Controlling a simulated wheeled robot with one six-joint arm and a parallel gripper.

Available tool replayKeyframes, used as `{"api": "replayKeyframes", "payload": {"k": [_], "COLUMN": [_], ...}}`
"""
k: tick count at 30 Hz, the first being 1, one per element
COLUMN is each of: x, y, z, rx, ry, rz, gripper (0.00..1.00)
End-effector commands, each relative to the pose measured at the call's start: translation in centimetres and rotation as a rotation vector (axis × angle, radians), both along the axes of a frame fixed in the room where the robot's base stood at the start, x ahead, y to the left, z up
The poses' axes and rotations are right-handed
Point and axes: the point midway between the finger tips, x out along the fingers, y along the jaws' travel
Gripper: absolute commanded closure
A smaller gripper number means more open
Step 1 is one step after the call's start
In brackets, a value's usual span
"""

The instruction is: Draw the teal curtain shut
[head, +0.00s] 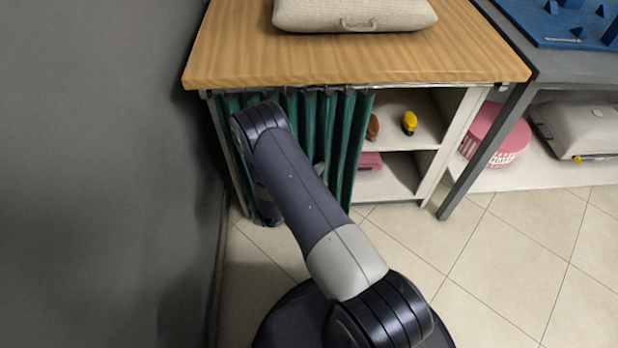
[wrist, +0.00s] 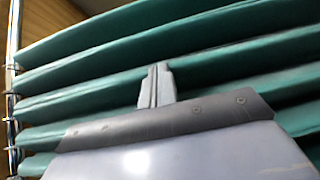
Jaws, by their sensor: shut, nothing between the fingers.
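The teal curtain (head: 355,130) hangs in folds from a rail under the wooden counter top. It covers the left and middle of the cabinet front, and the right part of the shelves stands uncovered. In the wrist view the curtain (wrist: 200,50) fills most of the picture, with its rings at the left edge. My gripper (wrist: 157,72) is shut and empty, its fingertips close against the folds; I cannot tell whether they touch.
The open cabinet shelves (head: 400,165) hold a yellow brush (head: 409,122), a brown brush (head: 373,127) and a pink item (head: 370,161). A cushion (head: 355,14) lies on the counter top (head: 250,50). A grey wall (head: 100,150) is at left. A pink basket (head: 497,135) stands under the right table.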

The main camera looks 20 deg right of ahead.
Motion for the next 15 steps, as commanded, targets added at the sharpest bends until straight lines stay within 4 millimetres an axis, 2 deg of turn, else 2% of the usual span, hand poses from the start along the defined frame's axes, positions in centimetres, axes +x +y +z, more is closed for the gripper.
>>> {"api": "replayKeyframes", "payload": {"k": [3, 6, 15], "x": [0.8, 0.2, -0.3], "y": [-2.1, -3.6, -5.3], "z": [-0.1, -0.1, 0.0], "rx": [0.0, 0.0, 0.0], "ry": [-0.001, 0.001, 0.0], "rz": [-0.004, -0.003, 0.001], "gripper": [1.0, 1.0, 1.0]}}
